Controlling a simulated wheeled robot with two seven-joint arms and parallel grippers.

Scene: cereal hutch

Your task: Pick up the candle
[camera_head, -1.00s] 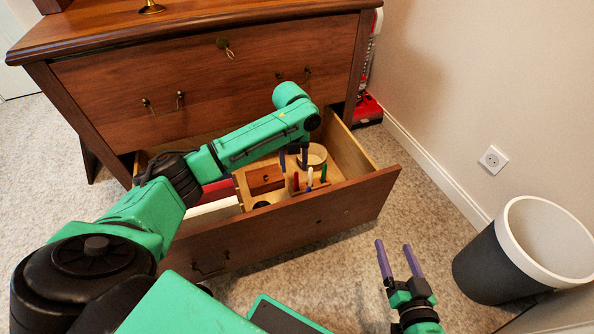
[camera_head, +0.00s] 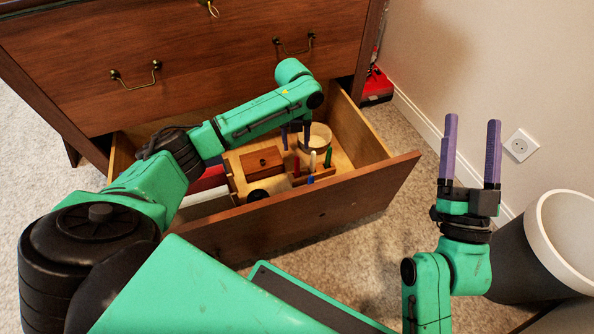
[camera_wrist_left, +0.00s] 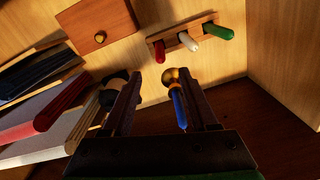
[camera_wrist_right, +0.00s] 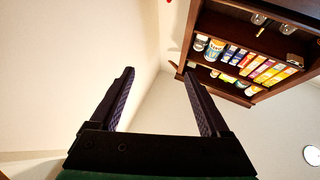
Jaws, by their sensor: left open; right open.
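A pale round object (camera_head: 320,143), possibly the candle, stands in the open drawer (camera_head: 335,202) in the head view; I cannot tell for certain that it is a candle. My left gripper (camera_head: 295,140) reaches down into the drawer, its fingers just in front of and left of this object. In the left wrist view the left gripper (camera_wrist_left: 162,78) is open, with no object clearly held. A blue handle with a gold ball (camera_wrist_left: 179,100) shows beside its right finger. My right gripper (camera_head: 472,119) is open and empty, fingers up, outside the drawer; its open fingers show in its wrist view (camera_wrist_right: 158,74).
The drawer also holds a small wooden box (camera_head: 262,161) and a rack with red, white and green sticks (camera_wrist_left: 190,43). Books (camera_wrist_left: 45,115) lie at its left. The wooden chest (camera_head: 200,55) rises behind. A bin (camera_head: 545,240) stands at right, near the wall.

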